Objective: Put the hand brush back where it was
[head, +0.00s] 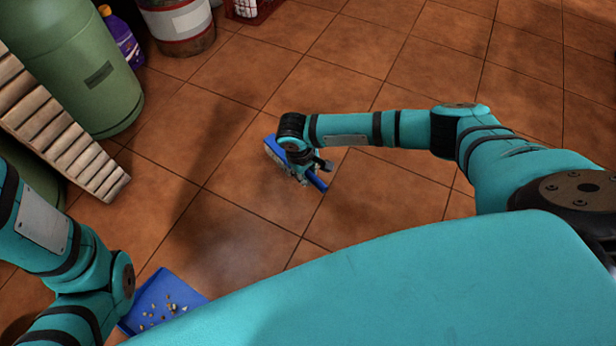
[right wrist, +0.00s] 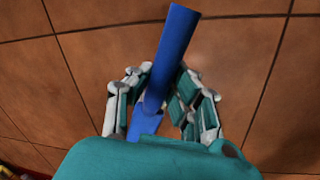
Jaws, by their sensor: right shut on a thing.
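The blue hand brush (head: 317,182) is in the middle of the head view, with pale bristles partly showing under its blue head. My right gripper (head: 306,168) is shut on it, and the arm and gripper cover part of it. In the right wrist view the blue handle (right wrist: 172,55) runs up between the two fingers of my right gripper (right wrist: 158,95). I cannot tell whether the brush touches the floor. My left arm comes in at the left, but its gripper is out of sight.
A blue dustpan (head: 165,282) with several crumbs lies on the tiled floor at the lower left, partly hidden by my body. A green gas cylinder (head: 95,85), a purple bottle (head: 120,38), a bucket (head: 180,25) and a red crate (head: 247,10) stand at the upper left. The floor right of centre is clear.

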